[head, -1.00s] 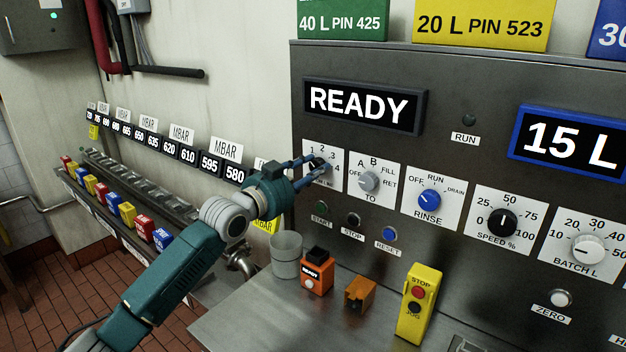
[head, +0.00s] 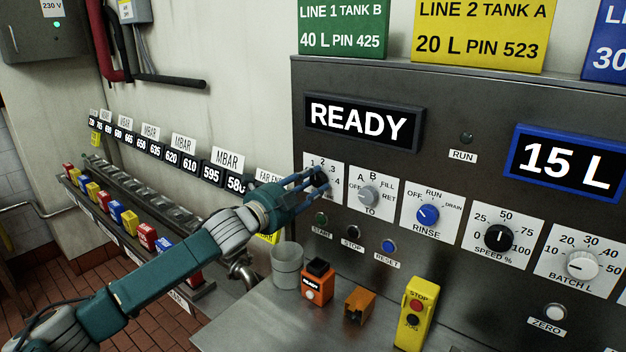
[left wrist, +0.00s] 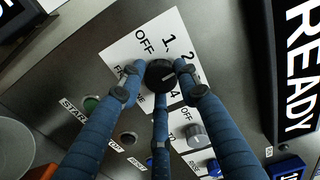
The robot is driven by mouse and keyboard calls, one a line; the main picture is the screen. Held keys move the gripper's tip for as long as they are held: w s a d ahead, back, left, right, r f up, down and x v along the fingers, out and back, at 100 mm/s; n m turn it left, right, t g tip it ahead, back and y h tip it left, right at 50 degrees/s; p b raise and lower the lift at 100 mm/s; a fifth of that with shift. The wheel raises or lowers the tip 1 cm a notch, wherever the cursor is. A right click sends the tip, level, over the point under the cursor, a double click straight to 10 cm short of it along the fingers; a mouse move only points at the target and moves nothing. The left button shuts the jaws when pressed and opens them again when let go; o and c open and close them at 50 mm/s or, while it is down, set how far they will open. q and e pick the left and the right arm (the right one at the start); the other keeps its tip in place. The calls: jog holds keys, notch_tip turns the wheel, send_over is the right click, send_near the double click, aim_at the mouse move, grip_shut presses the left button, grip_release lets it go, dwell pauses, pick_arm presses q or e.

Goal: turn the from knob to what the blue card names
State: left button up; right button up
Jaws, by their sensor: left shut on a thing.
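The from knob (left wrist: 160,75) is a black knob on a white plate (left wrist: 120,50) marked OFF, 1, 2 and 4 in the left wrist view. In the head view its plate (head: 338,173) is leftmost in the knob row, and my fingers largely cover the knob. My left gripper (head: 318,180) is shut on this knob, with three blue fingers around it. I cannot tell surely which mark the knob points at. The blue card (head: 612,38) stands on top of the panel at the far right, cut off by the picture edge; only "LI" and "30" show. My right gripper is not in view.
The TO knob (head: 369,194) sits close to the right of the gripper. Start, stop and reset buttons (head: 388,246) are just below. A grey cup (head: 287,265), an orange READY box (head: 316,285) and a yellow stop box (head: 415,313) stand on the ledge.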

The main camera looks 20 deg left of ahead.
pick_arm(q)
jog(key=shift+a+f+m, duration=0.1)
jog(key=shift+a+m, duration=0.1)
jog(key=shift+m, duration=0.1)
jog(key=o, duration=1.1)
jog(key=shift+a, duration=0.1)
jog(key=shift+o, duration=0.2)
jog(key=shift+s, duration=0.1)
jog(key=shift+s, duration=0.35)
jog(key=v, duration=1.1)
jog(key=shift+a, duration=0.2)
